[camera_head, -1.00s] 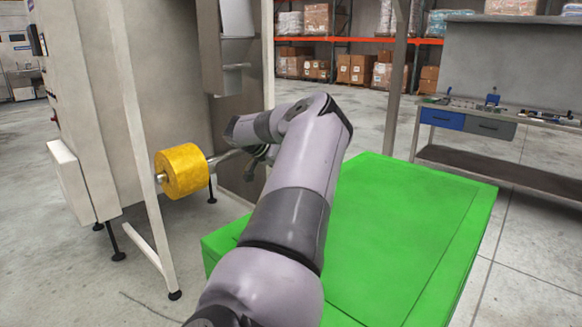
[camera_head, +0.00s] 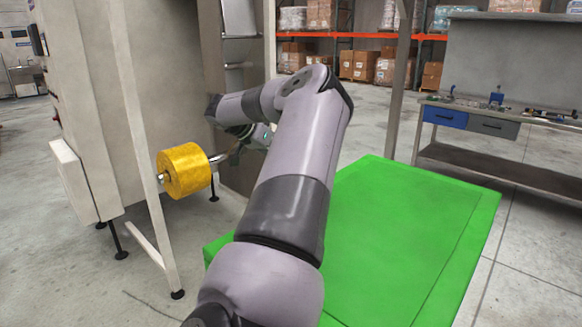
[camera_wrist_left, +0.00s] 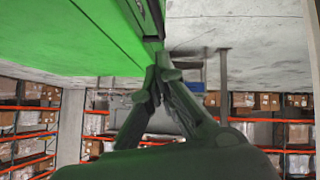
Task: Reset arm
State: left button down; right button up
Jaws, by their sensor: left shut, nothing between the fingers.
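My left arm rises from the bottom middle of the head view and bends left at its elbow. Its left gripper (camera_head: 236,154) is by the end of the spindle that carries a yellow roll (camera_head: 184,170). I cannot tell whether it touches the spindle, and its fingertips are small and unclear there. In the left wrist view the two dark fingers (camera_wrist_left: 160,74) come together at their tips, with nothing seen between them. My right gripper is in neither view.
A large grey machine (camera_head: 85,90) with a pale frame stands at left. A green-topped block (camera_head: 400,235) lies right of my arm. A workbench (camera_head: 490,155) with small tools stands at back right, before shelves of boxes (camera_head: 365,66). Bare floor shows at lower left.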

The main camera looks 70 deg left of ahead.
pick_arm(q)
jog(key=v, duration=0.5)
jog(key=shift+r, duration=0.1)
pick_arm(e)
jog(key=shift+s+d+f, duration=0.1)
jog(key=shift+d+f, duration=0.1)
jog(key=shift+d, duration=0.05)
